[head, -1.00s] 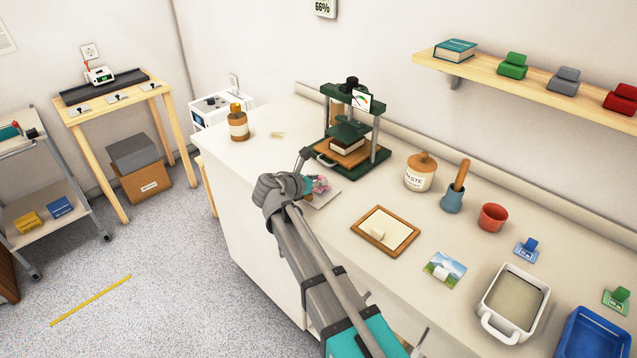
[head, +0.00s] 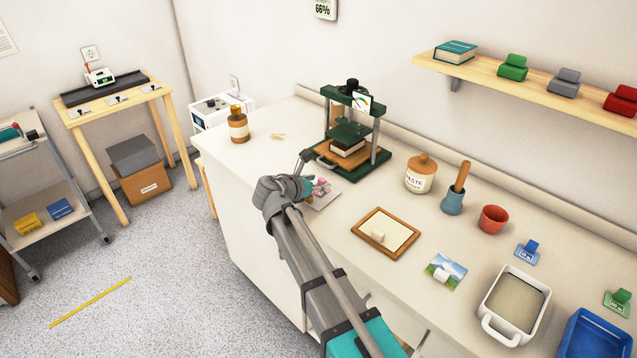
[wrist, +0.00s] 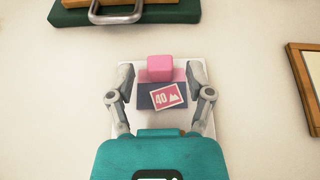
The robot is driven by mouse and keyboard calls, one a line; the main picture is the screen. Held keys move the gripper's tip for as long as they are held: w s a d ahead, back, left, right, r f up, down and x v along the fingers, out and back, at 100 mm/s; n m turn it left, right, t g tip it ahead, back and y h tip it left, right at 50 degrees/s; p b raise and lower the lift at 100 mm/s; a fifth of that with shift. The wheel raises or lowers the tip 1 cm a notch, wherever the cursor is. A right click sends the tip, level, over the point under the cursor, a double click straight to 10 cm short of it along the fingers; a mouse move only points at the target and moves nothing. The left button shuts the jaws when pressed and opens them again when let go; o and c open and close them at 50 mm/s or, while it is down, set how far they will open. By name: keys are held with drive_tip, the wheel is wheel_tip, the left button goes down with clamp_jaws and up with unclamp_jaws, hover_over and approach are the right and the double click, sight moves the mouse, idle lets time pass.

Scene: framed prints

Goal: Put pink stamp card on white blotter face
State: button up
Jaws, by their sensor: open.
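The pink stamp card (wrist: 169,97) shows in the wrist view, with a pink block grip (wrist: 160,67) standing up at its far edge and a "40" stamp picture on a dark patch. It lies on a pale square sheet (wrist: 189,128) on the counter. My gripper (wrist: 159,92) is open, with one finger on each side of the card and a gap to the block. In the head view my gripper (head: 304,187) partly covers the card (head: 321,187). The white blotter face (head: 388,227) is in a wooden frame to the right, with a small pale block (head: 378,235) on it.
A green press (head: 348,135) stands just behind my gripper. A landscape card (head: 446,269), a white tray (head: 515,300), a paste jar (head: 420,174) and a red cup (head: 493,218) are to the right. Bare counter lies between the sheet and the blotter frame.

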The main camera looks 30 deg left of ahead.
drive_tip(key=shift+r, duration=0.2)
drive_tip(key=shift+s+r, duration=0.1)
drive_tip(key=shift+s, duration=0.15)
drive_tip(key=p+v, duration=0.4)
drive_tip(key=v, duration=0.7)
drive_tip(key=shift+s+p, duration=0.3)
drive_tip(key=shift+p, duration=0.05)
